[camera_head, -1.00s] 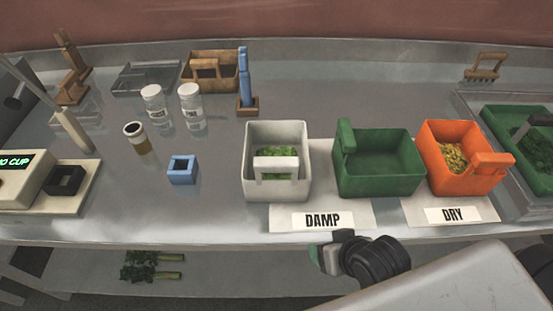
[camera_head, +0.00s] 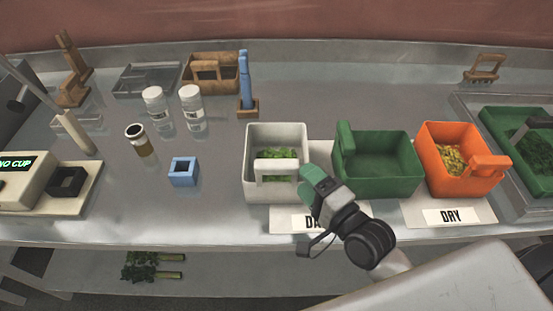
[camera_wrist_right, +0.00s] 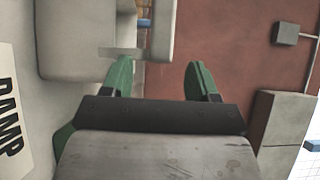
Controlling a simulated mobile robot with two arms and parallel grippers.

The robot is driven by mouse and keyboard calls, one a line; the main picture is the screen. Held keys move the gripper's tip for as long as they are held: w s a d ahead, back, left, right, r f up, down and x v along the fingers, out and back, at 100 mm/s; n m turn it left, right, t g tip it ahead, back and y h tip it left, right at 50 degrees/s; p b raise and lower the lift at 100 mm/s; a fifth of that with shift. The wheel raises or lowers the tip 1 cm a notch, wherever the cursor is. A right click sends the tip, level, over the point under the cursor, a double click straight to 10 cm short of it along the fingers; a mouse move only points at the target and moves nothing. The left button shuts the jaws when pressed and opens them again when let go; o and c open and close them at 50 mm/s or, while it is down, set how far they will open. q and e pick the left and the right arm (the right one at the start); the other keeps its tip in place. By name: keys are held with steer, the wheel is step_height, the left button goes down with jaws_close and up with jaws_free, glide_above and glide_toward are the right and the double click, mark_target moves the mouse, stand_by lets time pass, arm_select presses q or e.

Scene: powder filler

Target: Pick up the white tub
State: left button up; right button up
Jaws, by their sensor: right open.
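The white tub (camera_head: 250,188) stands upright on the metal table and holds green leaves (camera_head: 277,155). Its white handle (camera_head: 276,178) is on the front side. My right gripper (camera_head: 310,181) is at the tub's front right corner, just right of the handle. In the right wrist view its two green fingers (camera_wrist_right: 159,80) are apart with nothing between them. The pale tub and its handle (camera_wrist_right: 159,35) show ahead of and left of the fingers there. I cannot tell whether a finger touches the tub. My left gripper is not in view.
A green tub (camera_head: 378,180) and an orange tub (camera_head: 454,191) stand to the right. My gripper partly covers the DAMP label (camera_head: 297,221); the DRY label (camera_head: 450,216) is clear. A blue square cup (camera_head: 184,177) and several jars are left, with bare table between.

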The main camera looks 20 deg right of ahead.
mark_target(287, 163)
steer(key=p+x, duration=0.2)
steer(key=x, duration=0.4)
steer(key=shift+a+r, duration=0.15)
steer(key=shift+r, duration=0.05)
steer(key=shift+w+a+f, duration=0.15)
steer(key=shift+w+a, duration=0.05)
steer(key=shift+w, duration=0.3)
steer(key=shift+s, duration=0.15)
steer(key=shift+c, duration=1)
jaws_close()
